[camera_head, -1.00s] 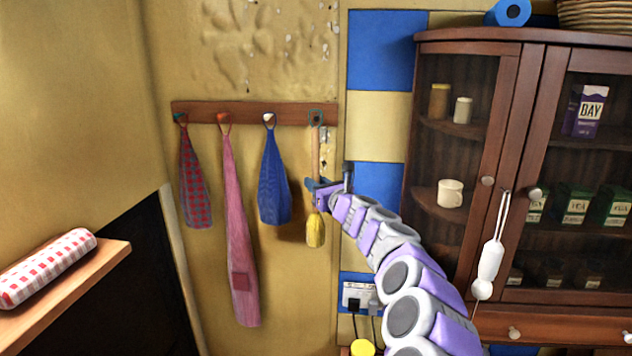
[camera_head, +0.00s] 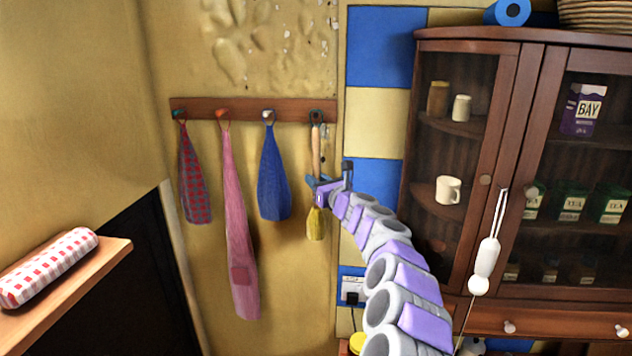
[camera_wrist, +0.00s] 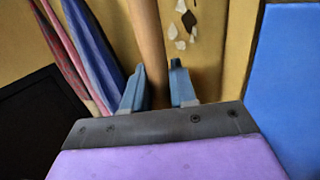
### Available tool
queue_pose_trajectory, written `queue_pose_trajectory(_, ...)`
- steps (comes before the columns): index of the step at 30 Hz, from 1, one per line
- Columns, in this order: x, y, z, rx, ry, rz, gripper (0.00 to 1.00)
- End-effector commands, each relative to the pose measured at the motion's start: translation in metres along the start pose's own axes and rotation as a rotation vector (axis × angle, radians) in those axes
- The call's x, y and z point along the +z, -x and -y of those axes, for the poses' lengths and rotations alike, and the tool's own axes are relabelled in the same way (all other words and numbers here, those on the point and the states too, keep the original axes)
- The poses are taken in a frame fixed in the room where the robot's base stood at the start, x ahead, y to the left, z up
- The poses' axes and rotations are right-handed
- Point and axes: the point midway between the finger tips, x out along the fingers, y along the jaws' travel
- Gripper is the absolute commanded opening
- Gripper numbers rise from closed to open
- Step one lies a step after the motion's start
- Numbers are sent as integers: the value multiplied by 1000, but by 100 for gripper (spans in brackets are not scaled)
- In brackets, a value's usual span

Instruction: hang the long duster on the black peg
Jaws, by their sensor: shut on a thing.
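The long duster has a wooden handle (camera_head: 316,150) and a yellow head (camera_head: 316,224), and hangs upright against the wall below the rack's right end. Its loop (camera_head: 317,117) is at the black peg, the rightmost one; I cannot tell whether the loop is around the peg or just in front of it. My gripper (camera_head: 324,184) is shut on the duster's lower handle, just above the head. In the wrist view the handle (camera_wrist: 148,45) rises between the two blue fingers (camera_wrist: 158,85). The head is out of that view.
On the wooden rack (camera_head: 195,105) hang a red checked cloth (camera_head: 194,180), a pink cloth (camera_head: 240,220) and a blue cloth (camera_head: 273,180), left of the duster. A glass-fronted cabinet (camera_head: 508,150) stands at right. A shelf (camera_head: 105,258) juts out at lower left.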

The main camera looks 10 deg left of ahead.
Motion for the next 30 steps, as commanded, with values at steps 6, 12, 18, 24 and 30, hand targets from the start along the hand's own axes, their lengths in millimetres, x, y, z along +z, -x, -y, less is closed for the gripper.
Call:
queue_pose_trajectory(6, 0, 0, 0, 0, 0, 0, 0)
queue_pose_trajectory(12, 0, 0, 0, 0, 0, 0, 30)
queue_pose_trajectory(18, 0, 0, 0, 0, 0, 0, 49)
queue_pose_trajectory(24, 0, 0, 0, -1, 0, 0, 56)
queue_pose_trajectory(30, 0, 1, 1, -2, 0, 0, 56)
